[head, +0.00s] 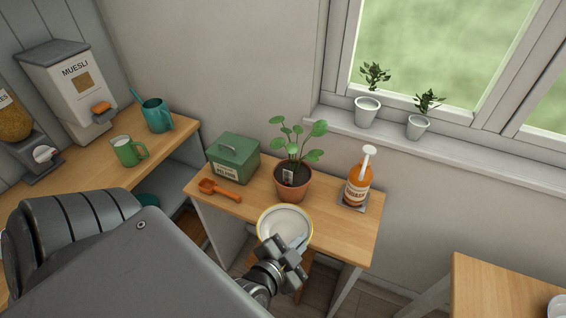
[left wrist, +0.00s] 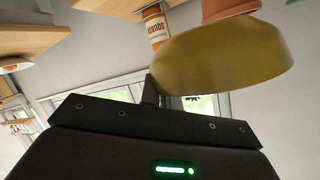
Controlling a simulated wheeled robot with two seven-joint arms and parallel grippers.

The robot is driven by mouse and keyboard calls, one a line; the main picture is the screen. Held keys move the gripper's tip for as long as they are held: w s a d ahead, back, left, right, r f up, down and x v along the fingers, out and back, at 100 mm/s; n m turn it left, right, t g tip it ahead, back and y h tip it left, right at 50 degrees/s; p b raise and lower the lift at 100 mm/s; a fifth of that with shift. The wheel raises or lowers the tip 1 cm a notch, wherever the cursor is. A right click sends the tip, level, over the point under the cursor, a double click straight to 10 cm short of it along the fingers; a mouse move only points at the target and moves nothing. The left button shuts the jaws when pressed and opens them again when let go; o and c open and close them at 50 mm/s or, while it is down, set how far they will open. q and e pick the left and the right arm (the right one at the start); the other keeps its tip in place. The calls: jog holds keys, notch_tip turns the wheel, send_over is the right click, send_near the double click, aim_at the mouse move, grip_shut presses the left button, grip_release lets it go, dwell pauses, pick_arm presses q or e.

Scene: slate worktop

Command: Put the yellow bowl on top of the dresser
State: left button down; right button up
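In the left wrist view the bowl's yellow outer side (left wrist: 225,58) fills the upper right, against a finger of my left gripper (left wrist: 150,90); the other finger is hidden. The bowl appears held up, though its exact height is unclear. My right gripper is out of view.
On the wooden top stand a green tin (head: 233,157), an orange scoop (head: 219,190), a potted plant (head: 293,180) and an orange pump bottle (head: 358,182). The top's front right is clear.

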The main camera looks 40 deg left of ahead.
pick_arm(q)
jog(key=shift+s+a+f, duration=0.2)
jog(key=shift+s+a, duration=0.1)
jog(key=shift+s, duration=0.2)
jog(key=shift+w+f, duration=0.1)
jog(key=shift+w, duration=0.05)
jog(key=f+b+x, duration=0.1)
jog(key=b+x, duration=0.1)
jog(key=x, duration=0.2)
jog(key=f+b+x, duration=0.1)
jog(key=b+x, duration=0.2)
jog(key=x, duration=0.2)
jog(key=s+f+b+x, duration=0.1)
jog(key=b+x, duration=0.2)
jog(key=x, duration=0.2)
jog(key=shift+a+f, duration=0.15)
jog(key=shift+a, duration=0.1)
jog(key=shift+w+d+f+b, duration=0.1)
jog(key=shift+w+f+b, duration=0.2)
jog(key=shift+w+f, duration=0.3)
jog(key=f, duration=0.3)
jog(key=shift+w+f+b, duration=0.15)
jog(key=shift+w+b, duration=0.05)
jog(key=shift+b, duration=0.1)
jog(key=shift+f, duration=0.1)
